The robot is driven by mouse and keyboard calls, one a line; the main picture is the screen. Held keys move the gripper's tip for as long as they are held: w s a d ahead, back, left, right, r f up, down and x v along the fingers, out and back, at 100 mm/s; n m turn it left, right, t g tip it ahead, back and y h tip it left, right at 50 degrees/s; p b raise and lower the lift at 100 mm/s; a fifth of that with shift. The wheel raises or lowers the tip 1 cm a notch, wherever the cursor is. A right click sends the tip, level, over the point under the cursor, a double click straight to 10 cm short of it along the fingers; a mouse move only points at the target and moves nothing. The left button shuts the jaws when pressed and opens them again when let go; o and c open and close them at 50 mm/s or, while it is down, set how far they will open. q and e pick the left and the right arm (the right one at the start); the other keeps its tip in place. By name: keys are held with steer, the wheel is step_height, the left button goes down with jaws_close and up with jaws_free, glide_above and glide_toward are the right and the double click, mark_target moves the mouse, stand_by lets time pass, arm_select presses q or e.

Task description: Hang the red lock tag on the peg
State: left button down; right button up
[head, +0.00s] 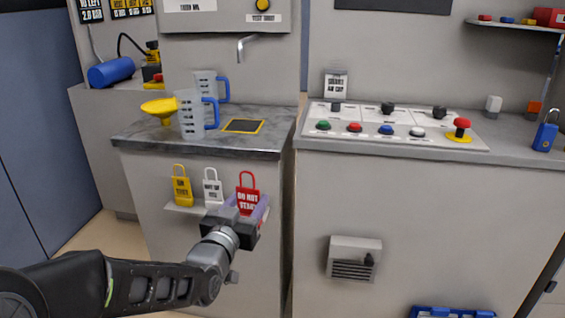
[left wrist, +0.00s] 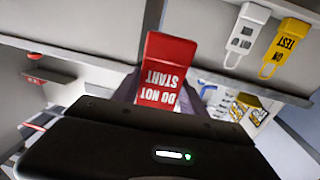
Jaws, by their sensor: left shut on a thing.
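The red lock tag (head: 248,198), lettered "DO NOT START", is upright at the right end of a small ledge on the front of the left cabinet. My left gripper (head: 243,211) is shut on its lower part. In the left wrist view the red tag (left wrist: 168,68) sits between the fingers, its lettering upside down. I cannot tell whether the tag still touches the ledge. I cannot clearly make out the peg in either view. My right gripper is not in view.
A yellow tag (head: 181,190) and a white tag (head: 212,190) stand on the ledge (head: 184,208) left of the red one. Above are jugs (head: 190,118) and a yellow funnel (head: 160,108) on the countertop (head: 140,136). A button panel (head: 400,128) and a vent box (head: 353,258) are right.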

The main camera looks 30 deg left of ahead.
arm_select(q)
steer(key=w+d+r+m+h+p, duration=0.1)
steer(key=w+d+r+h+p, duration=0.1)
steer(key=d+p, duration=0.7)
steer(key=w+d+r+m+h+p, duration=0.1)
steer(key=w+d+r+h+p, duration=0.1)
steer(key=w+d+r+p, duration=0.2)
steer(key=w+d+p, duration=0.3)
steer(key=d+p, duration=0.3)
steer(key=p, duration=0.1)
steer(key=shift+w+d+r+m, duration=0.15)
steer(key=shift+w+d+m, duration=0.05)
steer(key=shift+m, duration=0.1)
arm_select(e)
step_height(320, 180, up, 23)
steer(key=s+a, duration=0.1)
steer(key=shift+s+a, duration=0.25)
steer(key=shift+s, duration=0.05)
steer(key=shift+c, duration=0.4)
